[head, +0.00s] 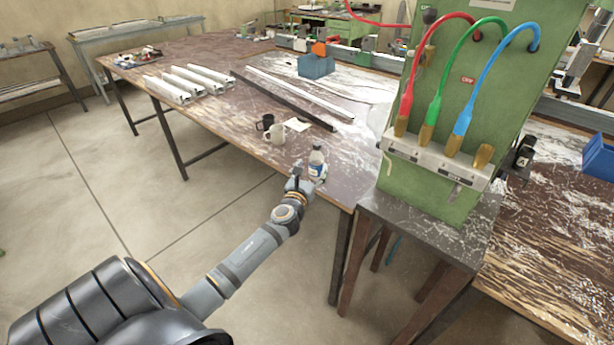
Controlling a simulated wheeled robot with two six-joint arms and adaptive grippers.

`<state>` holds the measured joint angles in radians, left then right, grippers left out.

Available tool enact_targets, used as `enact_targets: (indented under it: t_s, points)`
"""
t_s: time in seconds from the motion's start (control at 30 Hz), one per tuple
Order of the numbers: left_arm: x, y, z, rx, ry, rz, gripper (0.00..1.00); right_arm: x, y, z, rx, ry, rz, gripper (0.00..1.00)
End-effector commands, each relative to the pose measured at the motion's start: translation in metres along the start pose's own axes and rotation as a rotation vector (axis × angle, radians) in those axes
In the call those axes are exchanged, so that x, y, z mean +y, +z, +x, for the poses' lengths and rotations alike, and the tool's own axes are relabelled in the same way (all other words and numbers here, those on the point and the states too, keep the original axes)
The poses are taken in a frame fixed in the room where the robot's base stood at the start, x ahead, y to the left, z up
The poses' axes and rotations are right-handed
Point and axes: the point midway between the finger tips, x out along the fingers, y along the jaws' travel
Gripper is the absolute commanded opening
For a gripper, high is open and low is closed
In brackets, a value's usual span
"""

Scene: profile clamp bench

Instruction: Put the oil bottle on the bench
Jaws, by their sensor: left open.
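My left gripper (303,178) is open at the bottle's lower left side, at the bench edge. The fingers partly overlap the bottle's base, and I cannot tell whether they touch it. My right gripper is out of view.
Pale metal profiles (200,78) and a blue bin (316,66) lie farther back. A green panel with coloured hoses (465,100) stands close on the right.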

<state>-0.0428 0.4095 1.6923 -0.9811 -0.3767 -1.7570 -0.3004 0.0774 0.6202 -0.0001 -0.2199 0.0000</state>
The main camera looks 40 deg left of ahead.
Motion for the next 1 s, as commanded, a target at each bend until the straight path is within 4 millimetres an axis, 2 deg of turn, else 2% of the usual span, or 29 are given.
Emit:
enact_targets:
  t_s: [0.03, 0.1, 0.3, 0.77, 0.83, 0.87, 0.97, 1.0]
  points:
    - [0.000, -0.002, -0.013, 0.002, -0.003, 0.002, 0.67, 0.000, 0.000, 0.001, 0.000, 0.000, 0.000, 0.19]
    - [0.000, -0.002, -0.028, 0.001, -0.002, 0.002, 0.67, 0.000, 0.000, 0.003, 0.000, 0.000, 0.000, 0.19]
    - [0.000, -0.001, -0.054, 0.000, -0.001, 0.001, 0.67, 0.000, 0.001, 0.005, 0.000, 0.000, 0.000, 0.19]
    - [0.001, -0.004, -0.057, 0.007, 0.002, -0.010, 0.67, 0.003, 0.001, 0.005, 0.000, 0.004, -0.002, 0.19]
    - [0.006, -0.025, -0.057, 0.051, 0.014, -0.070, 0.67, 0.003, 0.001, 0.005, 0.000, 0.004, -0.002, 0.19]
    - [0.010, -0.043, -0.058, 0.085, 0.024, -0.118, 0.67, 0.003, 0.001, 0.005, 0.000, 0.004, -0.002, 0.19]
    - [0.028, -0.131, -0.072, 0.256, 0.106, -0.392, 0.67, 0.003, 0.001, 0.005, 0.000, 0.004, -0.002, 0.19]
    - [0.036, -0.176, -0.085, 0.335, 0.164, -0.535, 0.67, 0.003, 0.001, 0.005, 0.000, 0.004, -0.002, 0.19]
